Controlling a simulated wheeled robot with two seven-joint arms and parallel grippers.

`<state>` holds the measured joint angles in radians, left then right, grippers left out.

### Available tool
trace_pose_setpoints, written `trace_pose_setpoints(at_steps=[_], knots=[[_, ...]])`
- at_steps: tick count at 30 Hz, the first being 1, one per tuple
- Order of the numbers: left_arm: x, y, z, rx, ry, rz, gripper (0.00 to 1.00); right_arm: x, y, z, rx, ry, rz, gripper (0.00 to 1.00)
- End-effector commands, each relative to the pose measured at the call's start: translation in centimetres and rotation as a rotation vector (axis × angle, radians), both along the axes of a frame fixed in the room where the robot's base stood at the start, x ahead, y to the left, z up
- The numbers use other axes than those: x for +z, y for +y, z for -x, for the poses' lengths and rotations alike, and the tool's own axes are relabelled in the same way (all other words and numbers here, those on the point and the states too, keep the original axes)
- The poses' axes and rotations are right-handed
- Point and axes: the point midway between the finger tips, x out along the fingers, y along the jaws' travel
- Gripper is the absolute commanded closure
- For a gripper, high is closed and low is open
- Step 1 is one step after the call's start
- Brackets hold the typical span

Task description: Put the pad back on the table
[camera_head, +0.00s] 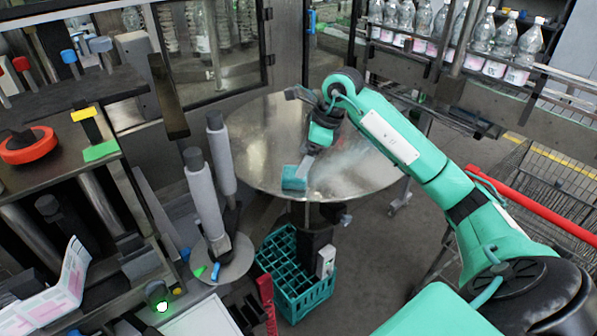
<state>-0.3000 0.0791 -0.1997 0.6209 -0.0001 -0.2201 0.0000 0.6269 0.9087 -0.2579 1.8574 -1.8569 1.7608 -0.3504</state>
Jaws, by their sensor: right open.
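The pad (294,179) is a small teal block with a greyish part at its upper right. It is at the near edge of the round metal table (262,150), and I cannot tell whether it lies fully on the top. My right arm reaches in from the right over the table. My right gripper (311,148) points down just above and behind the pad, open; its fingers are small and partly dark, so any contact with the pad is unclear. My left gripper is not in view.
A green crate (295,288) stands on the floor below the table. Grey rollers (205,190) stand at the table's left. Bottles (480,35) line a conveyor at the back right. A red-handled cart (545,205) is at the right. Most of the tabletop is clear.

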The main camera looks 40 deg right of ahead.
Motion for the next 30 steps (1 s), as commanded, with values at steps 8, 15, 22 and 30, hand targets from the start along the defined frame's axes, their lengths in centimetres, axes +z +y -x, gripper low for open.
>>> trace_pose_setpoints(at_steps=[8, 15, 22, 30], knots=[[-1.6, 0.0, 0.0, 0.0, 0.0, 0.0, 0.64, 4.6, -1.5, 1.2, -0.001, -0.002, 0.002, 0.2], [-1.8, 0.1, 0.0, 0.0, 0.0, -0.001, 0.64, 6.0, -1.9, 1.7, 0.0, 0.001, 0.0, 0.2], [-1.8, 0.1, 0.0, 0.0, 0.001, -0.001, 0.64, 6.2, -1.9, 1.7, 0.0, 0.001, 0.0, 0.2], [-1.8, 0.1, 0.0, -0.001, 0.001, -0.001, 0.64, 6.1, -1.9, 1.7, 0.0, 0.001, 0.0, 0.2]])
